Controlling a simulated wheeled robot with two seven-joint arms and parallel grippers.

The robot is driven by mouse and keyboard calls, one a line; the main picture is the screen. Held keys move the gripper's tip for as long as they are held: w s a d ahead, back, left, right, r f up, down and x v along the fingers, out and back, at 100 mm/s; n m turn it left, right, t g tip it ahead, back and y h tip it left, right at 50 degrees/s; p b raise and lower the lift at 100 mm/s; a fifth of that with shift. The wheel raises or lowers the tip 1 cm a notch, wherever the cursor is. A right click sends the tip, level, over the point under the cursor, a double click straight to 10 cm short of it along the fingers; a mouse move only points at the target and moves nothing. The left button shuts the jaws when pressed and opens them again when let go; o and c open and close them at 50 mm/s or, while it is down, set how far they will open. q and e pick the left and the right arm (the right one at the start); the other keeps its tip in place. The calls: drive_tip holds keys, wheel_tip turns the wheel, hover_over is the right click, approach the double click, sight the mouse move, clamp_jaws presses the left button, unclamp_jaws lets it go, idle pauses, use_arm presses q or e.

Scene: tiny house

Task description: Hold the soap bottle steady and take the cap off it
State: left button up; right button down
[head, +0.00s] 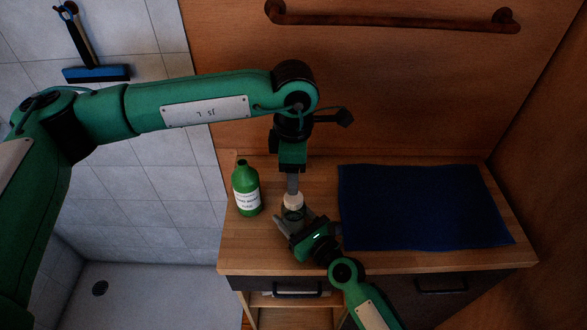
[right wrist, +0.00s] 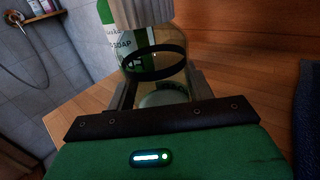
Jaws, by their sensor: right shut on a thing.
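A clear bottle (right wrist: 170,75) with a dark band and a pale ribbed cap (right wrist: 145,12) stands upright between the fingers of my right gripper (right wrist: 160,95). In the head view the right gripper (head: 297,222) is shut on this bottle from the front, and the pale cap (head: 293,201) shows above it. My left gripper (head: 292,184) points straight down from above, with its fingers at the cap. They appear edge-on, so their opening and any grip are unclear. A green bottle with a white soap label (head: 246,190) stands left of them, with no cap visible on it.
The wooden cabinet top (head: 265,247) carries the bottles. A folded dark blue towel (head: 420,205) covers its right part. A rail (head: 390,22) runs along the wooden wall behind. A tiled shower area (head: 150,285) lies left. Bare wood shows at the front left.

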sight(294, 197)
use_arm(q)
drive_tip(key=m, duration=2.1)
drive_tip(key=shift+f+m, duration=0.35)
drive_tip(key=shift+m, duration=0.15)
wheel_tip(294, 197, down, 7)
drive_tip(key=shift+f, duration=0.2)
